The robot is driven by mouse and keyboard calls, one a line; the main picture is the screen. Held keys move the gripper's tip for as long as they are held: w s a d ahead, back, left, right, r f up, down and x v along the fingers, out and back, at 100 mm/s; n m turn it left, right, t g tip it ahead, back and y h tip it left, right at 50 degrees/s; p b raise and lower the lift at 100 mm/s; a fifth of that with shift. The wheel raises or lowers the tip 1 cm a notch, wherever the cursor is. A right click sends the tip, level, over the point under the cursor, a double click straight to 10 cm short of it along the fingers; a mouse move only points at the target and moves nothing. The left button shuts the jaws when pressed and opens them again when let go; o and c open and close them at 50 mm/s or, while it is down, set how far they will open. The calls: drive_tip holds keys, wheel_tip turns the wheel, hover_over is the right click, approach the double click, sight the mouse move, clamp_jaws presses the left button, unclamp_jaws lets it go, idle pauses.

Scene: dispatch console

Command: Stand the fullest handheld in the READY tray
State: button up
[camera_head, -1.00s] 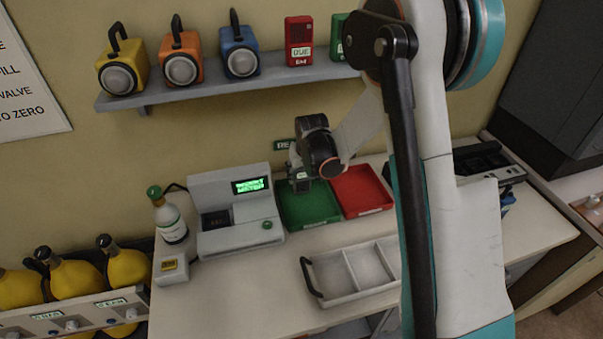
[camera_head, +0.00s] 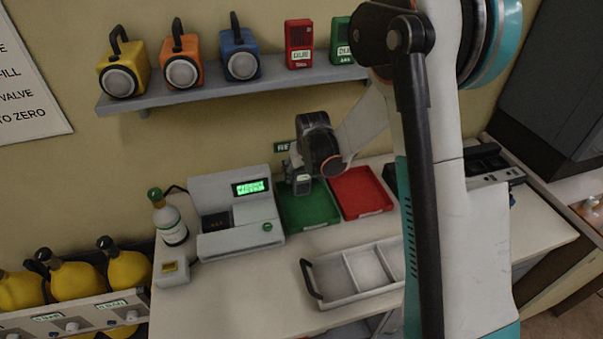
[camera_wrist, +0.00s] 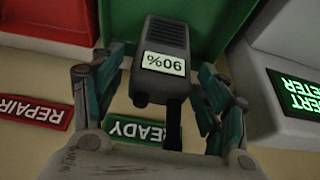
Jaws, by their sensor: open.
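A dark grey handheld (camera_wrist: 160,40) stands between the fingers of my gripper (camera_wrist: 159,72) in the wrist view, its pale label reading 90%, upside down there. The fingers are open, one on each side, with gaps visible beside it. The handheld also shows small in the head view (camera_head: 302,187), below my gripper, over the green tray (camera_head: 318,217). It looks upright; whether its base touches the tray floor is hard to tell. A READY sign (camera_wrist: 136,130) is on the wall behind that tray, partly hidden by my gripper in the head view.
A red tray (camera_head: 361,192) adjoins the green one, with a REPAIR sign (camera_wrist: 40,112) behind. The grey meter (camera_head: 236,215) stands close on the left. A grey divided tray (camera_head: 345,295) lies in front. A shelf (camera_head: 200,94) with lanterns and radios hangs above.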

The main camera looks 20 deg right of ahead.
drive_tip(key=s+r+t+p, duration=0.1)
drive_tip(key=s+r+p, duration=0.1)
drive_tip(key=s+r, duration=1.8)
drive_tip(key=s+r+t, duration=0.1)
drive_tip(key=s+r, duration=0.1)
drive_tip(key=s, duration=1)
drive_tip(key=shift+s+r+t, duration=0.3)
drive_tip(key=shift+r+t, duration=0.1)
